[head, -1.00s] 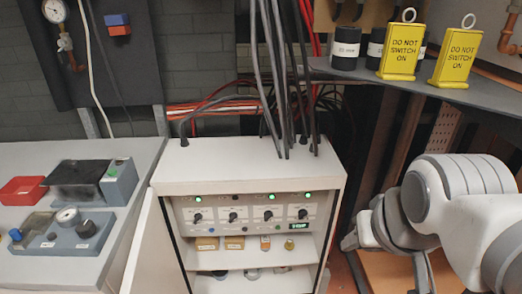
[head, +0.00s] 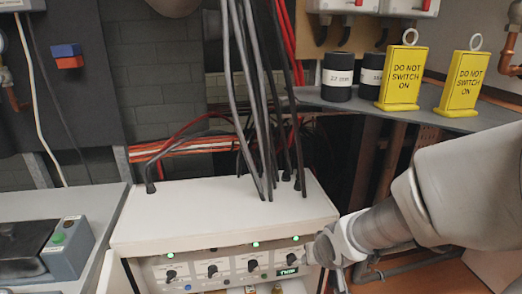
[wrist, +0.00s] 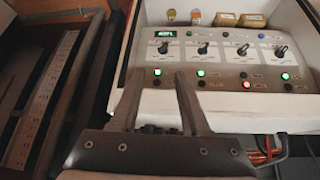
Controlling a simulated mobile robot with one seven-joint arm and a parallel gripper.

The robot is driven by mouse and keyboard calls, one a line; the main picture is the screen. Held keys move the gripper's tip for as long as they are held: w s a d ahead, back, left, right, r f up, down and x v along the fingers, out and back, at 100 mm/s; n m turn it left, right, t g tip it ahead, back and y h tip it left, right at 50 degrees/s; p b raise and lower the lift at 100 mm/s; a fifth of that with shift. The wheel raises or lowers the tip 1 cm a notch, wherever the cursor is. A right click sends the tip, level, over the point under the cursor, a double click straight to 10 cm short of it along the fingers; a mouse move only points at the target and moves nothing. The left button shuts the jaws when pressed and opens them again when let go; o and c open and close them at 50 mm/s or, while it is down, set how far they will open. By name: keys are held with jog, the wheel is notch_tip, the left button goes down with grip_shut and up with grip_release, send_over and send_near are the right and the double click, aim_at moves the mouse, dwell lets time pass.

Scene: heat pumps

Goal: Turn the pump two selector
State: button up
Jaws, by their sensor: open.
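A white cabinet (head: 225,215) has a control panel with a row of several black selector knobs. The second knob from the left (head: 212,271) has no green light above it. From the wrist, the row appears reversed, and this knob (wrist: 242,50) is second from the right, with a red light (wrist: 246,84) lit by it. The panel lettering is too small to read. My gripper (wrist: 159,75) is open and empty, its fingers in front of the panel near the knob at the display end (wrist: 164,47). In the head view, my gripper (head: 325,252) is at the panel's right edge.
Grey cables (head: 255,110) rise from the cabinet top. Yellow "DO NOT SWITCH ON" signs (head: 404,78) and black cylinders (head: 337,78) stand on a shelf at right. A grey bench (head: 60,225) is at left. The open cabinet door (head: 109,272) is at the panel's left.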

jog(key=w+a+f+y+b, duration=0.15)
jog(key=a+f+y, duration=0.25)
jog(key=a+f, duration=0.5)
jog(key=m+t+y, duration=0.1)
jog(key=m+y, duration=0.1)
jog(key=y, duration=0.2)
send_near(215, 274)
jog(key=b+x, duration=0.6)
jog(key=x, duration=0.3)
jog(key=shift+w+a+f, duration=0.15)
jog(key=shift+w+a, duration=0.05)
jog(key=shift+a, duration=0.1)
grip_shut()
